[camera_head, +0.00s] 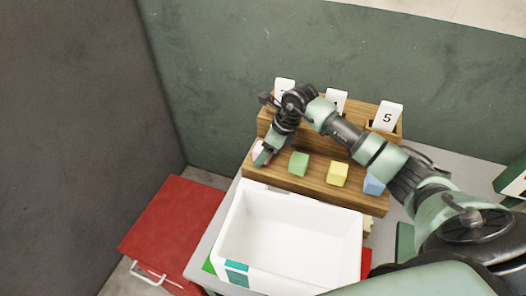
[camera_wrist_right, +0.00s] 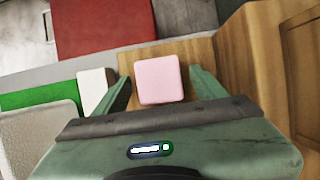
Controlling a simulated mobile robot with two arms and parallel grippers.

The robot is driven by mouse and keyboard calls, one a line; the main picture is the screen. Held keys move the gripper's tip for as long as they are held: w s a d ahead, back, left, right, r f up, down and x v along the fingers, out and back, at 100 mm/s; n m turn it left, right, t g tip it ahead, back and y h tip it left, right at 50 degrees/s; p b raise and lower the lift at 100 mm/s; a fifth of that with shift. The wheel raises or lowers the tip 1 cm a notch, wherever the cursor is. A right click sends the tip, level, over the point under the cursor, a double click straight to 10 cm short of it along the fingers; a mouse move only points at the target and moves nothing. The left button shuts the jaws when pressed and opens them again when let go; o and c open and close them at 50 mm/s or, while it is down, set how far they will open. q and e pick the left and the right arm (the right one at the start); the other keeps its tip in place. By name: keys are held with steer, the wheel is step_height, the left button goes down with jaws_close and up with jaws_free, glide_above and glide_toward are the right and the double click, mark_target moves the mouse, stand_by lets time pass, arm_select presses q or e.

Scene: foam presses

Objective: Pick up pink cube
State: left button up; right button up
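The pink cube (camera_wrist_right: 158,79) sits on the wooden stand, between the two green fingers of my right gripper (camera_wrist_right: 160,76) in the right wrist view. The fingers are open, with a gap between the cube and each finger. In the head view my right gripper (camera_head: 264,157) points down at the left end of the stand's lower step, and the pink cube (camera_head: 257,148) is mostly hidden behind it. My left gripper is not in view.
On the wooden stand (camera_head: 318,190), a green cube (camera_head: 299,163), a yellow cube (camera_head: 338,174) and a blue cube (camera_head: 374,184) stand in a row to the right. Number cards (camera_head: 387,117) stand behind. A white bin (camera_head: 288,236) lies in front, a red cabinet (camera_head: 172,230) at left.

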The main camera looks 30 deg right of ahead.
steer(key=c, duration=1.4)
steer(key=shift+o, duration=0.2)
